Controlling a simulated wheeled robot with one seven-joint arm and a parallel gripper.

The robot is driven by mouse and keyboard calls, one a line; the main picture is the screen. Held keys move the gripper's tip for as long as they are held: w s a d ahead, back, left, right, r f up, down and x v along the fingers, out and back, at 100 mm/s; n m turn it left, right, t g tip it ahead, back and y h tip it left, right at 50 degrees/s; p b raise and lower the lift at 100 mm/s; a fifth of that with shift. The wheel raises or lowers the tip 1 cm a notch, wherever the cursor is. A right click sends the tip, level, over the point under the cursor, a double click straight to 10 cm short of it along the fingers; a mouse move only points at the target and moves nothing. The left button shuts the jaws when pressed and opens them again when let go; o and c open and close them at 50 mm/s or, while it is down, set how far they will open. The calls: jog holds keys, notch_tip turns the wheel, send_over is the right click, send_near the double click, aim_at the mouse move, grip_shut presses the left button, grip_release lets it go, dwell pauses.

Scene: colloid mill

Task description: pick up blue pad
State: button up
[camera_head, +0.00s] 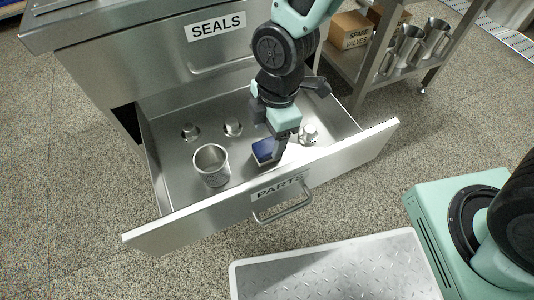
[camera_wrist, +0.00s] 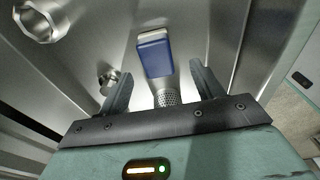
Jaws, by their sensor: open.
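The blue pad (camera_head: 265,150) lies in the open drawer marked PARTS, beside my gripper. In the wrist view the blue pad (camera_wrist: 155,55) has a white part at its far end, and a perforated metal piece shows at its near end. My gripper (camera_head: 280,140) reaches down into the drawer over the pad. In the wrist view my gripper (camera_wrist: 160,85) is open, with one finger on either side of the pad's near end. The fingers look empty. In the head view, the gripper hides part of the pad.
A metal cup (camera_head: 211,165) stands in the drawer left of the pad. A metal fitting (camera_head: 309,134) sits close to the right, and others lie further back. The drawer's front wall (camera_head: 340,165) is near. A shelf with a box (camera_head: 350,30) and jugs stands at the right.

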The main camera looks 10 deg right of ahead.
aim_at(267, 146)
jog(key=f+b, duration=0.3)
jog(key=f, duration=0.2)
jog(key=shift+w+a+f+b, duration=0.2)
jog(key=shift+f+b, duration=0.1)
jog(key=shift+b, duration=0.1)
jog(key=shift+r, duration=0.1)
jog(key=c, duration=1.1)
